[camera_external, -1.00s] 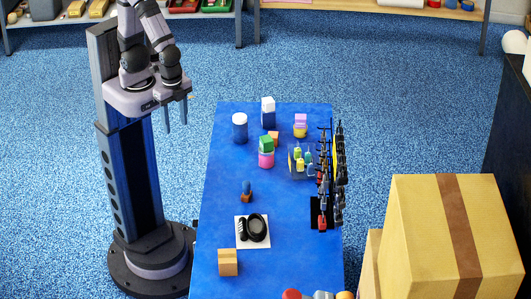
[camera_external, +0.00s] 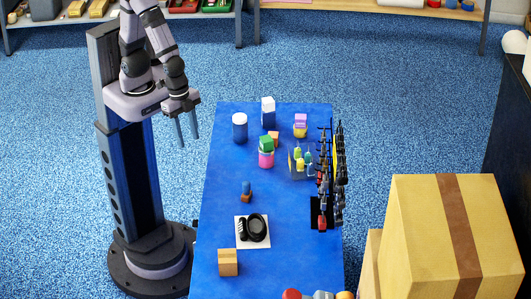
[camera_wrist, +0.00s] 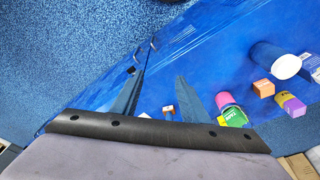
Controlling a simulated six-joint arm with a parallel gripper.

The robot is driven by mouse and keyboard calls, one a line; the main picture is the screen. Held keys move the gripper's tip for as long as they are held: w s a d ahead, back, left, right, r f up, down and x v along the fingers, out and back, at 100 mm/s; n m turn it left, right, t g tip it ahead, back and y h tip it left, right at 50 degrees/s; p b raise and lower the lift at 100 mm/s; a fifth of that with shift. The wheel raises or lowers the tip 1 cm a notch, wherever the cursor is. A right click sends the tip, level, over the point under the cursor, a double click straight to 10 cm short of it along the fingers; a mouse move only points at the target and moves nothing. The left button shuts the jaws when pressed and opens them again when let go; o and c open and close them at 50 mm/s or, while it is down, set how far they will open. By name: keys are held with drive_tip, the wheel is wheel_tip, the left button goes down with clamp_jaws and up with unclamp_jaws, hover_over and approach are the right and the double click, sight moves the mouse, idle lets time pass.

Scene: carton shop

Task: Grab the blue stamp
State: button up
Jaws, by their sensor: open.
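The blue stamp (camera_external: 246,189), with a blue handle on a brown base, stands on the blue table (camera_external: 221,205) near the middle of its left part, just behind a white sheet. My gripper (camera_external: 188,141) is open and empty. It hangs in the air left of the table's left edge, well above and farther back than the stamp. In the wrist view the two fingers of my gripper (camera_wrist: 162,72) point over the table edge with nothing between them. A small brown and white thing shows near the right finger; I cannot tell whether it is the stamp.
A green block on a pink cup (camera_external: 266,158), a blue white-topped cylinder (camera_external: 240,128) and other small things stand at the back. A dark rack (camera_external: 338,175) lines the right edge. A black coil (camera_external: 256,228) and small carton (camera_external: 228,262) are in front.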

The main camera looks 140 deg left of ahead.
sight(249, 191)
drive_tip(key=w+a+f+t+b, duration=0.2)
drive_tip(key=w+f+t+b, duration=0.1)
drive_tip(key=w, duration=0.3)
drive_tip(key=w+a+f+t+b, duration=0.2)
drive_tip(key=w+f+t+b, duration=0.1)
drive_tip(key=w, duration=0.3)
drive_tip(key=w+a+f+t+y+b, duration=0.1)
drive_tip(key=w+a+f+t+b, duration=0.1)
drive_tip(key=w, duration=0.4)
drive_tip(key=shift+w+f+n+t+b, duration=0.25)
drive_tip(key=shift+f+n+t+b, duration=0.15)
drive_tip(key=shift+f+t+b, duration=0.55)
drive_tip(key=shift+w+f+t, duration=0.15)
drive_tip(key=shift+f+t, duration=0.15)
drive_tip(key=shift+t, duration=0.15)
drive_tip(key=shift+f+t+b, duration=0.3)
drive_tip(key=shift+f+b, duration=0.35)
drive_tip(key=shift+f, duration=0.25)
drive_tip(key=shift+p+x, duration=0.6)
drive_tip(key=shift+x, duration=2.9)
drive_tip(key=shift+a, duration=0.15)
